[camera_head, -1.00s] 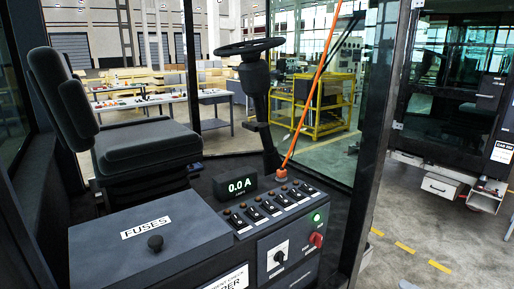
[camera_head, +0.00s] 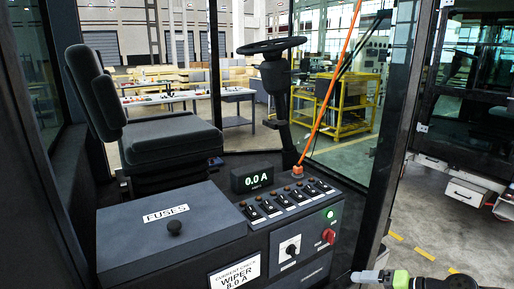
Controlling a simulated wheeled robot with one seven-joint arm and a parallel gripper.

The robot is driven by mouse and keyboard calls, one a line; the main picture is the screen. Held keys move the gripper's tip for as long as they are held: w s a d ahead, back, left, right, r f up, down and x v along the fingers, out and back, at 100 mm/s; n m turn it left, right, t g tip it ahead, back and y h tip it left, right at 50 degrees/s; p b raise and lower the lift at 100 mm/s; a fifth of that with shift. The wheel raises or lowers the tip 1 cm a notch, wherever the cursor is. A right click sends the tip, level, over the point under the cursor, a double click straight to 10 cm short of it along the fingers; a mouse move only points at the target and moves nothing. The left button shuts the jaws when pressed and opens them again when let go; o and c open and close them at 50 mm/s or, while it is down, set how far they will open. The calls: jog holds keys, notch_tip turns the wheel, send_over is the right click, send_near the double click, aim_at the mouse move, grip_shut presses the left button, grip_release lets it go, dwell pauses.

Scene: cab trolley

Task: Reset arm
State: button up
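Part of my arm with what looks like my gripper (camera_head: 372,276) enters at the bottom right edge. It has a pale grey tip pointing left, a bright green band and a dark link behind. It is beside the right side of the console (camera_head: 262,235), and I cannot tell how far apart they are. The picture edge cuts it off, so whether its fingers are open or shut does not show. No held object can be made out.
The console carries a closed FUSES lid (camera_head: 168,235), a display (camera_head: 252,178) reading 0.0 A, a row of switches (camera_head: 290,198), a rotary knob (camera_head: 290,249) and a red knob (camera_head: 328,236). A seat (camera_head: 150,135) and steering wheel (camera_head: 272,46) stand behind. A dark cab pillar (camera_head: 400,130) rises at right.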

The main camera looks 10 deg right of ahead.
jog(key=s+a+r+n+g+h, duration=0.2)
jog(key=a+r+n+g+h, duration=0.15)
jog(key=a, duration=0.55)
jog(key=s+a+r+n+g+h, duration=0.25)
jog(key=a+r, duration=0.25)
jog(key=a, duration=0.5)
jog(key=s+a+r+n+t+h, duration=0.1)
jog(key=s+a+r, duration=0.1)
jog(key=s, duration=0.5)
jog(key=s+a+r+n+t+h, duration=0.1)
jog(key=s+a+r, duration=0.1)
jog(key=s, duration=0.5)
jog(key=shift+s+r+n+t, duration=0.15)
jog(key=shift+s+n+t, duration=0.15)
jog(key=shift+n+t, duration=0.1)
